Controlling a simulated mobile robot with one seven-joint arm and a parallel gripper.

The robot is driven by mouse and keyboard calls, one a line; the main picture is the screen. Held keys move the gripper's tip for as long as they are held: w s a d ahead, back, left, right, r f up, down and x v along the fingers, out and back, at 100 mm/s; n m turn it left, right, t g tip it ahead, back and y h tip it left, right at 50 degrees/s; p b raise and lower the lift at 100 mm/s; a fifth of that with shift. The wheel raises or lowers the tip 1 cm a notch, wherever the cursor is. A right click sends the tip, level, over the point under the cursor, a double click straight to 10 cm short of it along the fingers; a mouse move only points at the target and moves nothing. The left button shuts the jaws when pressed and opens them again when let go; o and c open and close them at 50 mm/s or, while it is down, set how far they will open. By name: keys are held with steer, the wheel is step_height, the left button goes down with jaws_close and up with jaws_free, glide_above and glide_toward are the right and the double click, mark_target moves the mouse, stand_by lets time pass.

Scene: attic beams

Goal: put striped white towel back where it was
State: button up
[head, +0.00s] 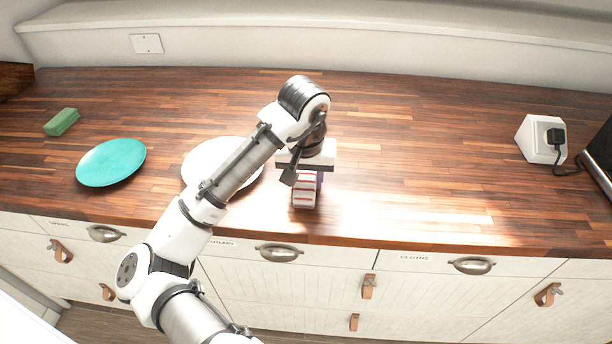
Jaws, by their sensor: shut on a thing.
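The striped white towel (304,194) is a small folded block, white with red stripes, near the front edge of the counter. My gripper (306,178) points down at it from above and is shut on it. The fingers are mostly hidden by the gripper body and the towel. I cannot tell whether the towel touches the counter. A closed drawer labelled "CLOTHS" (425,265) is at the front right, below the counter.
A white plate (195,165) lies partly behind my arm. A teal plate (111,162) and a green sponge (61,122) are at the left. A white socket block (538,140) with a black plug stands at the right. The wooden counter (430,150) is clear at centre right.

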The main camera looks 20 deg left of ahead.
steer(key=shift+f, duration=0.15)
steer(key=o, duration=0.9)
